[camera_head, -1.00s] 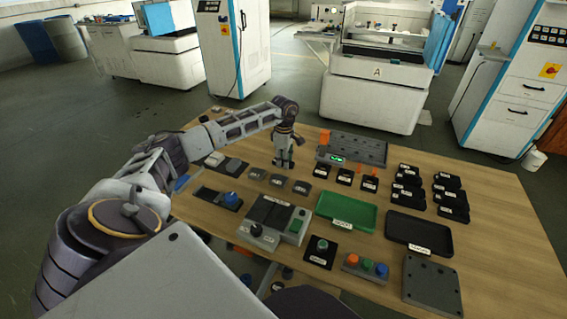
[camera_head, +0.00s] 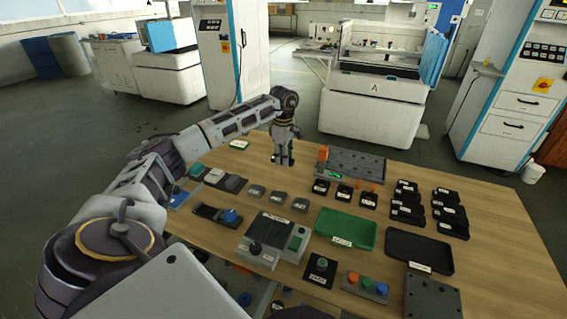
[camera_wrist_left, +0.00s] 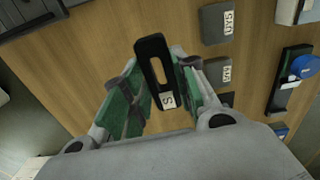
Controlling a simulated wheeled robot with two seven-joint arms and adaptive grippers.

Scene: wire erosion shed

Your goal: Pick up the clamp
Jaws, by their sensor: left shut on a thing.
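The clamp (camera_wrist_left: 150,46) is a flat black piece with a long slot and a white label at its near end. In the left wrist view it sits between the green-padded fingers of my left gripper (camera_wrist_left: 158,80), which is shut on it. In the head view my left gripper (camera_head: 283,158) points down above the far left part of the table, clear of the top. The clamp shows there only as a small dark shape at the fingertips. My right gripper is not in view.
The wooden table (camera_head: 490,215) holds a green tray (camera_head: 345,230), a black tray (camera_head: 420,248), a grey perforated block (camera_head: 355,163) and several labelled black pieces (camera_head: 405,200). Grey labelled blocks (camera_head: 278,196) stand in a row nearer than my gripper. Machines stand beyond the table.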

